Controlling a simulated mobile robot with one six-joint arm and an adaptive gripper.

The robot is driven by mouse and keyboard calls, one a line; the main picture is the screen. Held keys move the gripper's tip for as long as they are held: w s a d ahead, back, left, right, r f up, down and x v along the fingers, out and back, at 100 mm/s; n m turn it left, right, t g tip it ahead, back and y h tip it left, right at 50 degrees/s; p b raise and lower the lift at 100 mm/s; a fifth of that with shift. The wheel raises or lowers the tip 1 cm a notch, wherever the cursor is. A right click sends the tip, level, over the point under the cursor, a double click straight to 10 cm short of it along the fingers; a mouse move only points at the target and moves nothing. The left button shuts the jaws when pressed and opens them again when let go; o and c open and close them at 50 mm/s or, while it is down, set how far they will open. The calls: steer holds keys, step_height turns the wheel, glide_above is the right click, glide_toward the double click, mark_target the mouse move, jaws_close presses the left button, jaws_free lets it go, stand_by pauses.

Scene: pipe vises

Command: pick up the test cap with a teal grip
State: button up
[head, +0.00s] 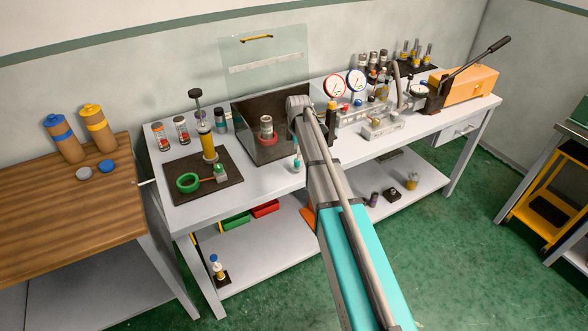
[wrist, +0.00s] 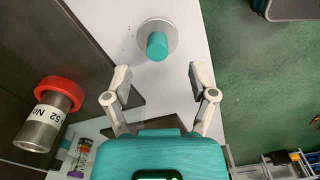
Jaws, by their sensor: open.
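The test cap with a teal grip (wrist: 157,46) shows in the wrist view as a teal knob on a round grey metal disc, on the white bench top near its edge. My gripper (wrist: 158,80) is open and empty. Its two fingers stand wide apart, and the cap shows between and a little beyond the fingertips, apart from both. In the head view, my arm hides part of the bench around the gripper. A small teal part shows beside the arm there, and I cannot tell whether it is the cap.
A labelled metal cylinder with a red ring (wrist: 50,112) stands in a dark open box (head: 247,142) beside the cap. Gauges with red and blue rims (head: 345,83) stand right of my arm. A dark mat (head: 178,165) lies at the left. The green floor is past the bench edge.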

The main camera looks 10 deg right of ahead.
mark_target(297, 162)
steer(key=shift+f, duration=0.15)
steer(key=shift+a+f+b, duration=0.1)
steer(key=shift+f+b, duration=2.35)
steer(key=shift+b, duration=0.15)
jaws_close()
